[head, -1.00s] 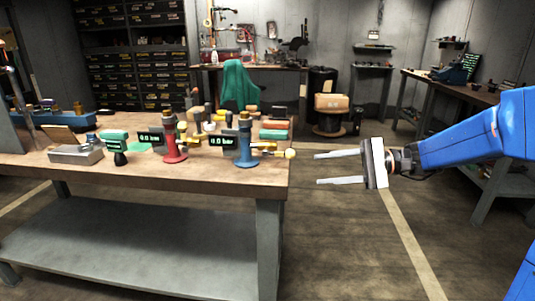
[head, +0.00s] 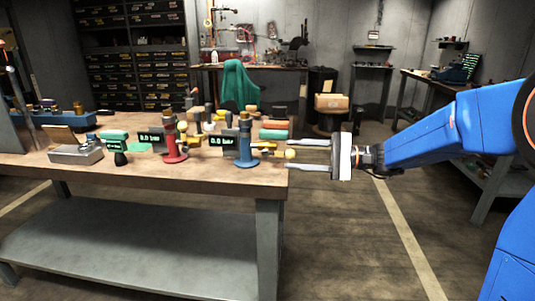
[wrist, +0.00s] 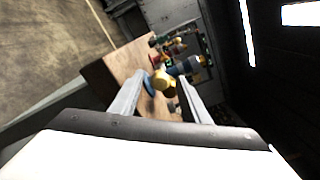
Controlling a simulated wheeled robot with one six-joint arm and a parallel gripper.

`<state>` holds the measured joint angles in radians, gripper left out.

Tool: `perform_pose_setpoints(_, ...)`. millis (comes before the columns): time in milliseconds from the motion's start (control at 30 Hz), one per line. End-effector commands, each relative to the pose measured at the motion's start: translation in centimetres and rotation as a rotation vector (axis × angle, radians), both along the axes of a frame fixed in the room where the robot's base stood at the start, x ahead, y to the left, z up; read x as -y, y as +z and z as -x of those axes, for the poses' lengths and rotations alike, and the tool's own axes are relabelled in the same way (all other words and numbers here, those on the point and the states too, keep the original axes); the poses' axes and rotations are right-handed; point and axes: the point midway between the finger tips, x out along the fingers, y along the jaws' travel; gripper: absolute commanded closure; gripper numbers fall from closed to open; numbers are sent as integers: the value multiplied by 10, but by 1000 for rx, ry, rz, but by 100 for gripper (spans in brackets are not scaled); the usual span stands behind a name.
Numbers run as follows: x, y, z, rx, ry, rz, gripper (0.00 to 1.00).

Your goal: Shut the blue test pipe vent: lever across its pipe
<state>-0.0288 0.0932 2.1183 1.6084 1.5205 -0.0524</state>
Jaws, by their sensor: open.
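The blue test pipe (head: 245,148) stands upright on the workbench near its right end, with a dark gauge (head: 222,141) beside it reading 0.0 bar. A yellow vent fitting sticks out to its right, ending in a pale yellow ball knob (head: 290,154). Whether the lever lies along or across its pipe I cannot tell. My gripper (head: 288,153) is open at the bench's right edge, its fingers pointing left, one above and one below the knob in the picture. In the wrist view the yellow knob (wrist: 165,86) appears between the open fingers; contact is unclear.
A red test pipe (head: 170,140) with its own gauge stands to the left of the blue one. The floor right of the workbench (head: 180,182) is open.

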Motion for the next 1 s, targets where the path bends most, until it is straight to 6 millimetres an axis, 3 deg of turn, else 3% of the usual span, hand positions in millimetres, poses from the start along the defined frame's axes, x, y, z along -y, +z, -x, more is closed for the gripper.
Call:
perform_pose_setpoints(300,-50,0,-1,1,3,1,58)
perform_pose_setpoints(500,-74,0,-2,0,1,0,58)
perform_pose_setpoints(1000,-84,0,-3,0,0,0,60)
